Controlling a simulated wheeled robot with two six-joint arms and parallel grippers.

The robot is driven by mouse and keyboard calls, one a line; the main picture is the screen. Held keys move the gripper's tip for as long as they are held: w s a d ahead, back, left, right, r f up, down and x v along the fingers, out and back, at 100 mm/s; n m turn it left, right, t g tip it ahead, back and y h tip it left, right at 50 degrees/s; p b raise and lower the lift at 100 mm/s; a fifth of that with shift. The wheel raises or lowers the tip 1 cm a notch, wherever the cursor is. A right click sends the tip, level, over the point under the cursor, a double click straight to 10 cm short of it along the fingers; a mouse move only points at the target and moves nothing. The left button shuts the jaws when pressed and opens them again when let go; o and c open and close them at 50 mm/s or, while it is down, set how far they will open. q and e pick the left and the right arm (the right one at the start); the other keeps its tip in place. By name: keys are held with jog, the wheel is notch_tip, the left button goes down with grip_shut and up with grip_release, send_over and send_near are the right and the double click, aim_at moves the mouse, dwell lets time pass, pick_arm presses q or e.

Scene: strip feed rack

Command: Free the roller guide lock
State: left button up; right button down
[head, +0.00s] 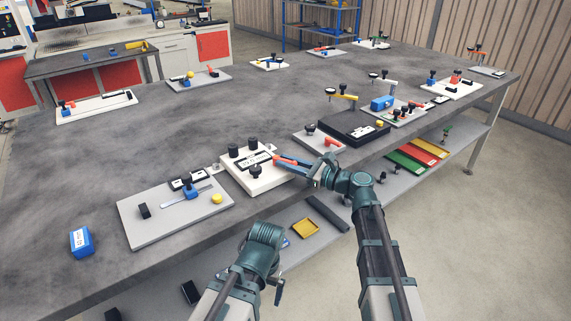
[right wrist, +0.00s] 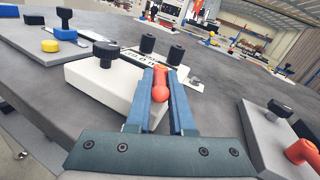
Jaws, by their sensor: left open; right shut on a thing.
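The roller guide lock appears to be the white block (head: 240,180) with black knobs and a label too small to read surely; it also shows in the right wrist view (right wrist: 98,88). A red lever (right wrist: 160,90) is at its right side. My right gripper (head: 284,160) is shut on the red lever, its blue fingers on either side of it in the right wrist view (right wrist: 163,98). My left gripper (head: 277,288) is open and empty, low in front of the table edge, its fingers partly hidden.
A grey plate (head: 150,222) with a blue clamp and yellow knob lies left of the white block, with a blue block (head: 81,242) beyond. A grey fixture (head: 312,140) and black box (head: 345,127) stand right. The table's middle is bare.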

jog(key=n+g, duration=0.1)
jog(key=g, duration=0.1)
jog(key=w+n+g+y, duration=0.1)
jog(key=n+g, duration=0.1)
jog(key=w+n+g+y, duration=0.1)
jog(key=g, duration=0.1)
jog(key=shift+d, duration=0.3)
jog(key=shift+w+n+g+y, duration=0.15)
jog(key=shift+n+g, duration=0.65)
jog(key=shift+g, duration=0.4)
jog(key=shift+w+n+g+y, duration=0.15)
jog(key=shift+n+g, duration=0.65)
jog(key=shift+g, duration=0.4)
jog(key=shift+s+a, duration=0.1)
jog(key=shift+s, duration=0.05)
jog(key=c, duration=0.8)
grip_release()
jog(key=d, duration=0.4)
jog(key=w+d, duration=0.1)
jog(key=d, duration=0.8)
jog(key=shift+w+d, duration=0.3)
jog(key=shift+d, duration=0.05)
